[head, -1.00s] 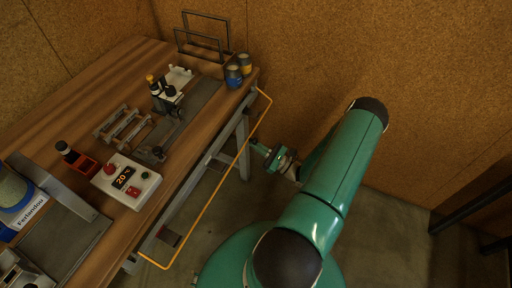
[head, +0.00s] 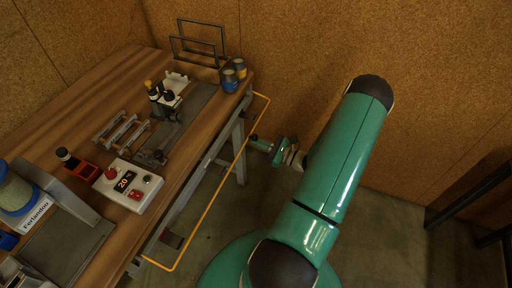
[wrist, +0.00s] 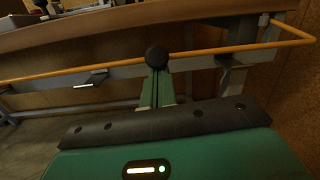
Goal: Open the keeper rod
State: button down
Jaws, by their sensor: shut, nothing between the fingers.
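A long orange rod (head: 212,196) runs along the front of the workbench, below its top, and bends back at both ends. It is the only long rod I see, and I cannot tell for sure that it is the keeper rod. It crosses the wrist view (wrist: 230,49) behind my fingertips. My green gripper (head: 255,139) is shut and empty, just to the right of the rod in the head view. In the wrist view my shut fingers (wrist: 156,60) point at the rod, their dark tip overlapping it. I cannot tell whether they touch.
The wooden workbench (head: 88,88) carries a control box (head: 128,186) showing 20, clamps, a dark frame (head: 200,42) at the back and two small cans (head: 230,80) near the corner. Grey bench legs (head: 239,158) stand behind the rod.

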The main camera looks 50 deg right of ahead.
notch_tip(320, 180, up, 9)
jog(key=g+h, duration=0.1)
jog(key=g, duration=0.5)
jog(key=shift+w+h, duration=0.3)
jog(key=shift+h, duration=0.1)
jog(key=shift+f, duration=0.1)
